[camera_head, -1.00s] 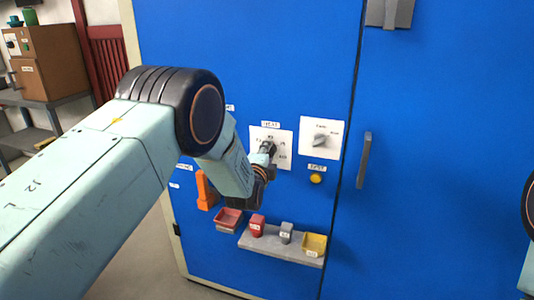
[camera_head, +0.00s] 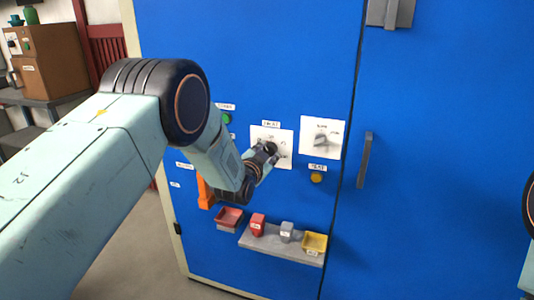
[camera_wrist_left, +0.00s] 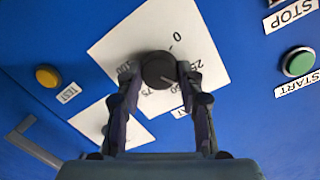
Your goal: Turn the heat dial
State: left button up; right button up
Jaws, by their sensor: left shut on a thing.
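The heat dial is a dark round knob (camera_wrist_left: 159,70) on a white numbered plate (camera_wrist_left: 195,30) in the left wrist view. In the head view the plate (camera_head: 285,135) is on the blue cabinet front, with the knob (camera_head: 270,149) partly behind my gripper. My left gripper (camera_head: 266,154) is shut on the knob, with one finger on each side in the left wrist view (camera_wrist_left: 160,76). The plate shows 0 and other numbers around the knob. My right gripper is out of view.
A second white plate with a knob (camera_head: 322,140) is to the right, above a yellow button (camera_head: 316,177). A green button (camera_wrist_left: 298,62) is labelled START. A grey shelf (camera_head: 270,245) below bears small items. A door handle (camera_head: 364,160) sticks out further right.

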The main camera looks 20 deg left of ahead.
pick_arm(q)
jog(key=n, duration=0.4)
jog(key=shift+w+a+r+h, duration=0.1)
jog(key=shift+r+h, duration=0.1)
jog(key=shift+h, duration=0.2)
jog(key=n+b, duration=0.1)
jog(key=n, duration=0.3)
jog(key=shift+h, duration=0.3)
jog(key=n, duration=0.4)
jog(key=shift+a+n+t+b, duration=0.1)
jog(key=shift+n+t+b, duration=0.2)
jog(key=shift+t, duration=0.1)
jog(key=shift+n+t+h+b, duration=0.3)
jog(key=shift+n+h, duration=0.1)
jog(key=shift+n, duration=1.4)
jog(key=o, duration=1.2)
jog(key=shift+f, duration=0.25)
